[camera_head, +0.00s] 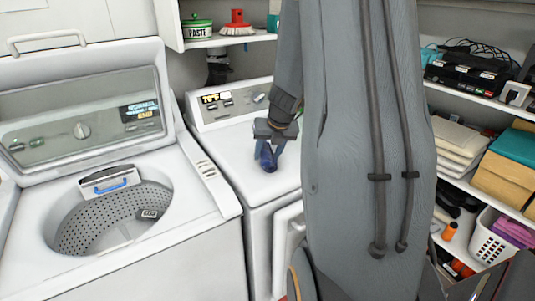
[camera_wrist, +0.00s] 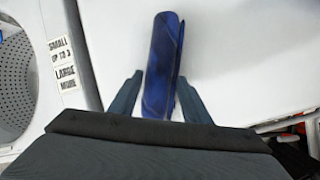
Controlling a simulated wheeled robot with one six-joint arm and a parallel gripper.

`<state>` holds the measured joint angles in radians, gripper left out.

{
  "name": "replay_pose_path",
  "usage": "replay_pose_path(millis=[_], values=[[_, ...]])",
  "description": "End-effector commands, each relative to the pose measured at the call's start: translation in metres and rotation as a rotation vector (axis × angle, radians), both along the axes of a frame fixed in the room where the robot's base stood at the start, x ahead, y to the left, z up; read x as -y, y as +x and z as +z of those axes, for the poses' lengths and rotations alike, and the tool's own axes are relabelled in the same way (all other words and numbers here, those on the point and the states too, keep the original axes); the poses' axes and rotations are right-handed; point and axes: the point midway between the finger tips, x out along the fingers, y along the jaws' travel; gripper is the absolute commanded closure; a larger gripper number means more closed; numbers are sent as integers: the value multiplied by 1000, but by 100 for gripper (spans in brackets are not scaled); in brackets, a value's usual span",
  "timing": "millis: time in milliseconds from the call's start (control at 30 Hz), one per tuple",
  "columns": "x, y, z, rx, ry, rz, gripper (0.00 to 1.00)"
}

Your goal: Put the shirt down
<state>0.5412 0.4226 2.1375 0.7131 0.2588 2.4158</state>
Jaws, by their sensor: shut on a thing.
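The shirt (camera_wrist: 160,65) is a dark blue, rolled or folded bundle between my gripper's fingers in the wrist view. It also shows in the head view as a small dark blue shape (camera_head: 268,158). My gripper (camera_wrist: 160,100) is shut on it, with one finger at each side. In the head view my gripper (camera_head: 270,145) is over the white top of the dryer (camera_head: 235,150). I cannot tell whether the shirt touches that top. Part of the shirt's near end is hidden by the gripper.
An open washing machine (camera_head: 200,215) with a perforated drum (camera_head: 95,235) stands at the left. Full shelves stand at the right, with a white basket (camera_head: 490,240) low down. The dryer top looks otherwise clear.

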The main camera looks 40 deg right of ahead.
Motion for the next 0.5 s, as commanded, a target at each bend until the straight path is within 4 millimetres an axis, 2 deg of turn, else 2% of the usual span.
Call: replay_pose_path(millis=[100, 133, 200, 500], values=[[0, 0, -3, 0, 0, 0, 83], [0, 0, -2, 0, 0, 1, 52], [0, 0, -2, 0, 0, 1, 40], [0, 0, -1, 0, 0, 0, 38]])
